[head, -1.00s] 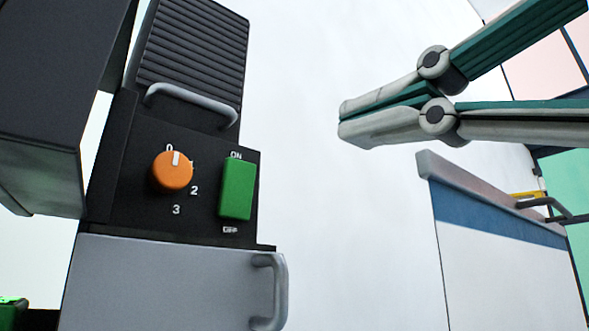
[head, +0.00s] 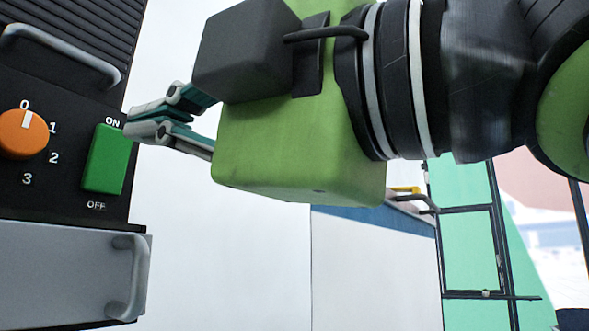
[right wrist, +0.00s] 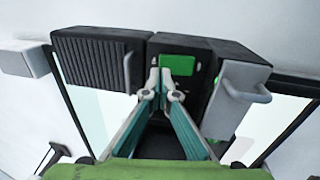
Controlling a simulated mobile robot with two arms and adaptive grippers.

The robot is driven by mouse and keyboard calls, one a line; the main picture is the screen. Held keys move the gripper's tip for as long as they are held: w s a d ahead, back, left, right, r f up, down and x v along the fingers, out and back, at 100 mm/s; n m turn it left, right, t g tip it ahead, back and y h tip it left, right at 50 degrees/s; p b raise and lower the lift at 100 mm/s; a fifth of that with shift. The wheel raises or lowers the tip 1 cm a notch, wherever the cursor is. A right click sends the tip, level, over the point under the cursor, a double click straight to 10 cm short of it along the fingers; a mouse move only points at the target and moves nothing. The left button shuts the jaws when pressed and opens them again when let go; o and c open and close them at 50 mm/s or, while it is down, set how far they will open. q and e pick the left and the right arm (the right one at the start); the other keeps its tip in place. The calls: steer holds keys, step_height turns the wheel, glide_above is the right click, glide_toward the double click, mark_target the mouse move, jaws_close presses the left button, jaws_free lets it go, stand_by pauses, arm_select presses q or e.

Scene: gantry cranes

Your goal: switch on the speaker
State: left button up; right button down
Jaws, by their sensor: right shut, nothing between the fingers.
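A black unit with a ribbed face, which I take for the speaker (head: 67,185), stands at the left in the head view. It has a green rocker switch (head: 106,160) marked ON above and OFF below, and an orange dial (head: 23,134) pointing to 0. My right gripper (head: 128,122) is shut and empty, its fingertips at the upper right edge of the switch near ON. In the right wrist view the fingertips (right wrist: 165,82) overlap the lower part of the green switch (right wrist: 180,63). I cannot tell whether they touch it. My left gripper is not in view.
A grey box with a handle (head: 65,275) is below the panel, and another handle (head: 60,50) is above it. A white cabinet with a blue band (head: 375,265) stands at the right behind my right arm. White wall lies between.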

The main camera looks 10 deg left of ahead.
mark_target(122, 130)
steer(key=shift+x, duration=1.7)
steer(key=shift+p, duration=0.3)
steer(key=shift+r, duration=0.15)
steer(key=p, duration=0.4)
steer(key=shift+w+a+r+h, duration=0.1)
steer(key=shift+w+a+h, duration=0.1)
steer(key=shift+a+h, duration=0.2)
